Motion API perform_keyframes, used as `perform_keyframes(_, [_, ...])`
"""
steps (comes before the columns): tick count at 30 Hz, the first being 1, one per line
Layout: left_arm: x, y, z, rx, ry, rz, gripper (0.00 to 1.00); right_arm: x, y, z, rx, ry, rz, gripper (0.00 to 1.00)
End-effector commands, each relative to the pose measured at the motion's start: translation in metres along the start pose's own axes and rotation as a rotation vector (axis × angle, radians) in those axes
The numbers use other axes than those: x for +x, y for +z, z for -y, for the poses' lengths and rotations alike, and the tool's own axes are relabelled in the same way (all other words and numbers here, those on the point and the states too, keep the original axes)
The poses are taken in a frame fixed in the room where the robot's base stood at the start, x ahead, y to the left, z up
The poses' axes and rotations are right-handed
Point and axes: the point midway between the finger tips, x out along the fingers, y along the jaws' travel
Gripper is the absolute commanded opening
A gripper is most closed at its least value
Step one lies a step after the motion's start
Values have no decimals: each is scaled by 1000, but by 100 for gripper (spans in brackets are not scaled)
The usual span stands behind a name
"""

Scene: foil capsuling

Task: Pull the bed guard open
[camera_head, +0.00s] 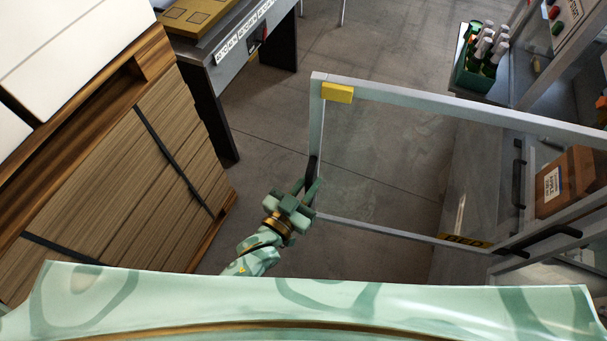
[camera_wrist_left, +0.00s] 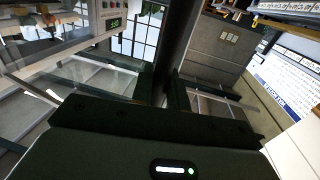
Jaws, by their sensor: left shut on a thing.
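The bed guard (camera_head: 315,128) is a clear panel in a grey metal frame. In the head view it stands swung out from the machine on the right, with its free edge towards the middle. A black handle (camera_head: 313,168) runs along that free edge, and a yellow block (camera_head: 337,93) sits at its upper corner. My left gripper (camera_head: 309,188) is at the handle and is shut on it. In the left wrist view a dark bar (camera_wrist_left: 180,45) passes between the fingers. My right gripper is not in view.
A cardboard box (camera_head: 570,182) sits inside the machine. A green crate of bottles (camera_head: 480,65) stands at the upper right. Wooden crates or stacked boards (camera_head: 150,150) fill the left side, and a dark table (camera_head: 235,75) stands behind them. Tiled floor (camera_head: 265,145) is clear between.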

Motion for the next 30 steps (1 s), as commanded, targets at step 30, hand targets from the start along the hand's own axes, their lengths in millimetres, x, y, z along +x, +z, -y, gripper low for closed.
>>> perform_keyframes(30, [-6,0,-2,0,4,0,35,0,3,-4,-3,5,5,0])
